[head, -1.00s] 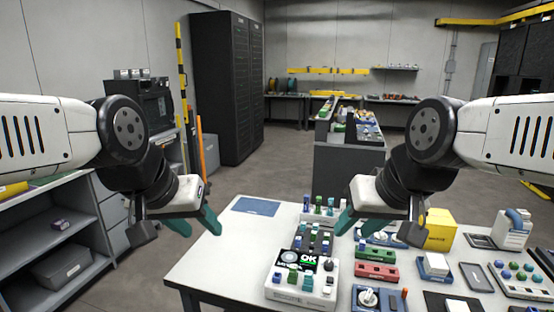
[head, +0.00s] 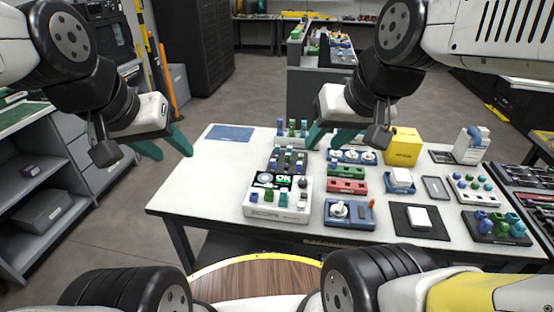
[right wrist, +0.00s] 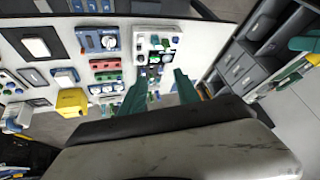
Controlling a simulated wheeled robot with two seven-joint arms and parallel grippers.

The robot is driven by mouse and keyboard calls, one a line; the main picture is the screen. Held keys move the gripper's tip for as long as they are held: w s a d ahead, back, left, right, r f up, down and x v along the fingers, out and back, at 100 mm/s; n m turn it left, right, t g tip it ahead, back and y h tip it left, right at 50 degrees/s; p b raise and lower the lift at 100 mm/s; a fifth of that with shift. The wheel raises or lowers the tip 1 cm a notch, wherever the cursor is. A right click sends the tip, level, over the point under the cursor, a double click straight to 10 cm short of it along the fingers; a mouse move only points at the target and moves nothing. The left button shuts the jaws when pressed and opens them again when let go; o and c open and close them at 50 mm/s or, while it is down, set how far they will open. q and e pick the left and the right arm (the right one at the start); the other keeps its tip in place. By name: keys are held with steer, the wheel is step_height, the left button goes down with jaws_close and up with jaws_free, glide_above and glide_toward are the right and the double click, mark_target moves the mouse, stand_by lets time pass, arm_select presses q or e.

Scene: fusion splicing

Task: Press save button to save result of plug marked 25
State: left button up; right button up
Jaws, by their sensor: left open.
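A white splicing device (head: 278,207) stands near the front of the white table. Its dark screen (head: 271,180) shows a round image and "OK". Small blue, teal and green buttons or plugs line its front; their labels are too small to read, and I cannot pick out a 25 or a save button. The device also shows in the right wrist view (right wrist: 160,45). My left gripper (head: 168,148) is open and empty, in the air by the table's left side. My right gripper (head: 330,137) is open and empty, above the table behind the device; its spread teal fingers show in the wrist view (right wrist: 160,90).
Right of the device are a blue unit with a white knob (head: 349,212), a red block (head: 347,186), a yellow box (head: 403,147) and a black pad (head: 405,228). A blue mat (head: 230,132) lies at the back left. The table's left part is clear.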

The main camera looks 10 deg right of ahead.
steer(key=shift+c, duration=0.5)
jaws_close()
stand_by(1.5)
